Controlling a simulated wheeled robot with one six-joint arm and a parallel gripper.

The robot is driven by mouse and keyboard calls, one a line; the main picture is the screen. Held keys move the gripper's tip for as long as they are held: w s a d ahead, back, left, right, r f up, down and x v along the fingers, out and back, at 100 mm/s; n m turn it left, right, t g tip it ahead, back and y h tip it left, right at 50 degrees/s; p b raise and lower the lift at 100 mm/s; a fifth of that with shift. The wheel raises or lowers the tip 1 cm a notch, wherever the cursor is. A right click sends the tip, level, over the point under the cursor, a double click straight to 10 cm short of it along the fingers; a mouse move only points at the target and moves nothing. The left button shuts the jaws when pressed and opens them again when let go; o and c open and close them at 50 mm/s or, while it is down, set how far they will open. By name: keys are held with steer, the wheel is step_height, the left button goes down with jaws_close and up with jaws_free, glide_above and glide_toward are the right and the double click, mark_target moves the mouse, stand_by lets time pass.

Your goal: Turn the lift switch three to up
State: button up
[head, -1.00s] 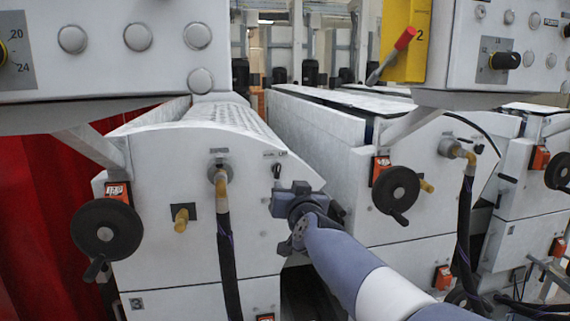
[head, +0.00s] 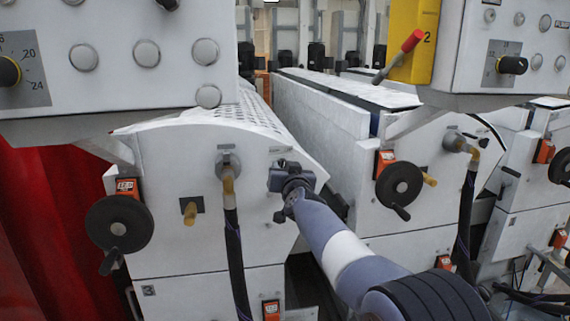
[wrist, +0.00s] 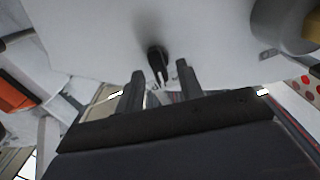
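The lift switch three, a small black lever (wrist: 155,56), sticks out from the white machine panel in the wrist view. My gripper (wrist: 160,70) is open, with one dark finger on each side of the lever's line and visible gaps between. I cannot tell how far the lever reaches between the fingers. In the head view my gripper (head: 279,179) is close to the upper right of the front panel of the machine marked 3 (head: 170,235). There it largely hides the switch and its label.
A black handwheel (head: 119,224), a brass knob (head: 190,212) and a hose (head: 233,250) are on the same panel, left of my gripper. A neighbouring machine with another handwheel (head: 399,185) stands to the right. A control box (head: 120,50) overhangs above.

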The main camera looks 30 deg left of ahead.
steer(key=shift+w+a, duration=0.1)
steer(key=shift+c, duration=0.4)
jaws_close()
steer(key=shift+m, duration=2.2)
steer(key=shift+o, duration=0.4)
jaws_free()
